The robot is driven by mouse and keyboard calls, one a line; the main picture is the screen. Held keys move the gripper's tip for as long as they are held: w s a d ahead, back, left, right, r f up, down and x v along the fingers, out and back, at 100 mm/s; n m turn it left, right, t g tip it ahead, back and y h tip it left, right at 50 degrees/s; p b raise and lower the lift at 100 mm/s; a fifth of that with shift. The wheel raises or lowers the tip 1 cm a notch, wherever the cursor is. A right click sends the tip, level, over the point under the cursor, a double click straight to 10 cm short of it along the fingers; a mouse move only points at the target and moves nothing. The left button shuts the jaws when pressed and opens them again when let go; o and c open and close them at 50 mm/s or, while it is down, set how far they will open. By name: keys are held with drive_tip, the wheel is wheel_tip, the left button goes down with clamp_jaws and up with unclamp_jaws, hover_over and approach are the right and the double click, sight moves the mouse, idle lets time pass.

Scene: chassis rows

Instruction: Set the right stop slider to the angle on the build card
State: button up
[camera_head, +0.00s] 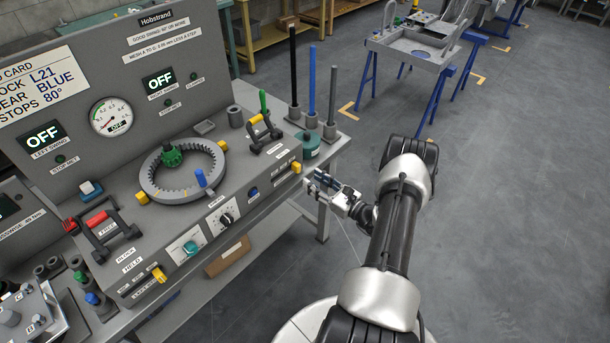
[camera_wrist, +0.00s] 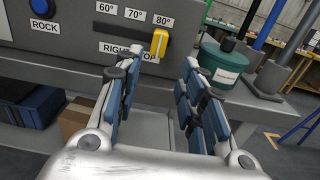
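The build card (camera_head: 45,85) at the upper left reads "STOPS 80°". The right stop slider has a yellow knob (camera_wrist: 160,43), at the right end of its dark slot and below the 80° label (camera_wrist: 163,21). The knob also shows in the head view (camera_head: 296,168) at the bench's front right corner. My gripper (camera_head: 328,184) is just in front of and to the right of that corner. In the wrist view my gripper (camera_wrist: 155,85) is open and empty, its two fingers spread below the knob. It appears apart from the knob.
A teal canister (camera_wrist: 222,62) stands right of the slider, with upright rods in grey holders behind it. The yellow left stop knob (camera_head: 158,274) is on the same bench front. A ring gear (camera_head: 184,190) sits on top. Open floor lies to the right.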

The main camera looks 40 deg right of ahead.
drive_tip(key=s, duration=0.5)
drive_tip(key=shift+s+d, duration=0.2)
idle(0.3)
